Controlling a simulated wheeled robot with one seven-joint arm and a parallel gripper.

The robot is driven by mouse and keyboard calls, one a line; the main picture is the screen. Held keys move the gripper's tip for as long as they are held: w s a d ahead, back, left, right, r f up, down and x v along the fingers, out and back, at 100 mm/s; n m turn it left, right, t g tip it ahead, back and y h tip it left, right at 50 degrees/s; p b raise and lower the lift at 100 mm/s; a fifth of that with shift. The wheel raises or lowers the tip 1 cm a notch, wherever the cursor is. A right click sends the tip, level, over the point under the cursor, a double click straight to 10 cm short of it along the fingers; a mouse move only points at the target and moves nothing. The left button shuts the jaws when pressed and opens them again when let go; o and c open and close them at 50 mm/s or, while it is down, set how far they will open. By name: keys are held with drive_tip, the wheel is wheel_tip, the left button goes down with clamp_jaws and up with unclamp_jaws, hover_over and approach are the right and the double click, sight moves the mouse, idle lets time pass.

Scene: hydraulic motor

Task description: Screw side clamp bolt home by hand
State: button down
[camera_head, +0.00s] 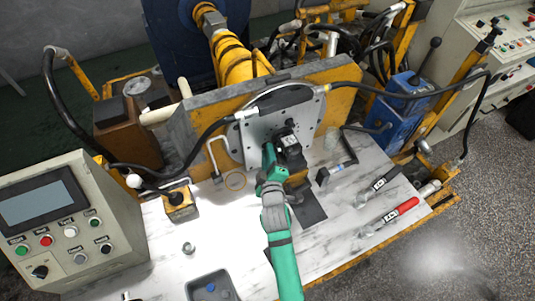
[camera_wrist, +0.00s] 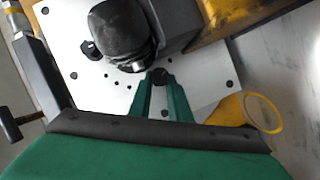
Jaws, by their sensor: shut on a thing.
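The side clamp bolt (camera_wrist: 158,76) shows in the wrist view as a small dark round head between my fingertips, close beside the black motor. My gripper (camera_wrist: 160,84) has its green fingers shut on it. How far the bolt sits in its hole cannot be told. The black hydraulic motor (camera_head: 290,152) is against the light metal mounting plate (camera_head: 255,135) and also shows in the wrist view (camera_wrist: 118,28). In the head view my gripper (camera_head: 270,160) is at the motor's left side and hides the bolt.
A dark tray (camera_head: 210,287) and a small metal part (camera_head: 188,248) are near the front. Red-handled (camera_head: 400,210) and black-handled (camera_head: 380,185) tools lie right on the marble-look bench (camera_head: 330,240). A control box (camera_head: 70,225) stands left.

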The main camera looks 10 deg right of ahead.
drive_tip(key=shift+d+m, duration=0.1)
drive_tip(key=shift+m, duration=0.3)
drive_tip(key=shift+g, duration=0.3)
drive_tip(key=c, duration=1.6)
unclamp_jaws()
drive_tip(key=shift+c, duration=0.2)
drive_tip(key=shift+s+r, duration=0.1)
drive_tip(key=v, duration=1)
drive_tip(key=shift+s, duration=0.35)
